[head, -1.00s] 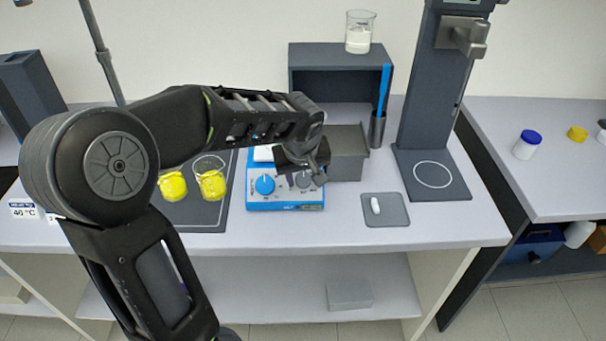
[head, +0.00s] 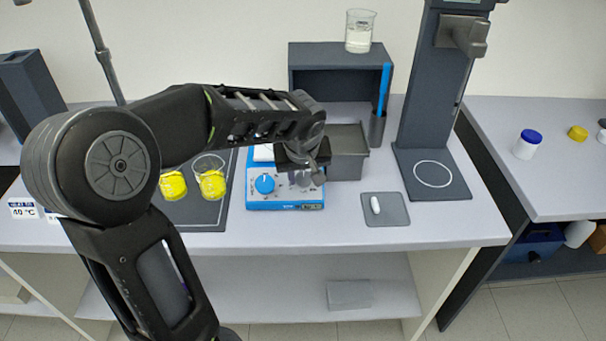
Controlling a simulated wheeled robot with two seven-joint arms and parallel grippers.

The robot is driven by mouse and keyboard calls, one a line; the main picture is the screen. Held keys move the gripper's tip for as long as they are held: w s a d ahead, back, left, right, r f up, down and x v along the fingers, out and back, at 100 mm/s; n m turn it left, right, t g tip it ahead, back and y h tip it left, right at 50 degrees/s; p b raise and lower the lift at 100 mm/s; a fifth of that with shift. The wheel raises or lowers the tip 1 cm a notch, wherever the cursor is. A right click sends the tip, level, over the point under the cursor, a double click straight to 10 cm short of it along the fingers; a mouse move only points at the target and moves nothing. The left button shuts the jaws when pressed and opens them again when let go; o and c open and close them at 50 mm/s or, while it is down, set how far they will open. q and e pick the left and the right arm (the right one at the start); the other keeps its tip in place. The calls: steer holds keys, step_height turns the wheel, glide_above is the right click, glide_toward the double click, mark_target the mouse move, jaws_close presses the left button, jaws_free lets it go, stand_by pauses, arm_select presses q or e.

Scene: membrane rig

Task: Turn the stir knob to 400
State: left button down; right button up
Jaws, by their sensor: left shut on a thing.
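The blue hotplate stirrer (head: 257,200) stands on the bench, with a blue knob (head: 265,184) at the left of its front and a grey knob (head: 302,181) at the right. Its printed labels and dial numbers are too small to read. My left gripper (head: 304,177) comes down over the right part of the stirrer and is shut on the grey knob. The gripper and wrist hide part of that knob and the stirrer's top, so its pointer cannot be read. My right gripper is not in view.
Two beakers of yellow liquid (head: 211,184) stand close left of the stirrer on a dark mat. A grey box (head: 347,160) is just behind to the right. A grey pad (head: 386,211) with a small white stir bar (head: 375,205) lies to the right.

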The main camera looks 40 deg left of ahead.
arm_select(q)
steer(key=m, duration=0.2)
steer(key=m+b, duration=0.1)
steer(key=m, duration=0.1)
steer(key=shift+w+d+f+y+b, duration=0.1)
steer(key=shift+f+y+b, duration=0.05)
steer(key=shift+y+b, duration=0.15)
steer(key=m+y+b, duration=0.1)
steer(key=m, duration=0.3)
steer(key=shift+d+g, duration=0.15)
steer(key=shift+g, duration=0.15)
steer(key=m+b, duration=0.1)
steer(key=m, duration=0.3)
steer(key=shift+d+m+y+b, duration=0.15)
steer(key=shift+m+y+b, duration=0.15)
steer(key=shift+y+b, duration=0.1)
steer(key=shift+m+y+b, duration=0.3)
steer(key=shift+m+y, duration=0.1)
steer(key=shift+m, duration=1.5)
steer(key=c, duration=0.9)
jaws_free()
steer(key=shift+c, duration=0.2)
steer(key=shift+d, duration=0.1)
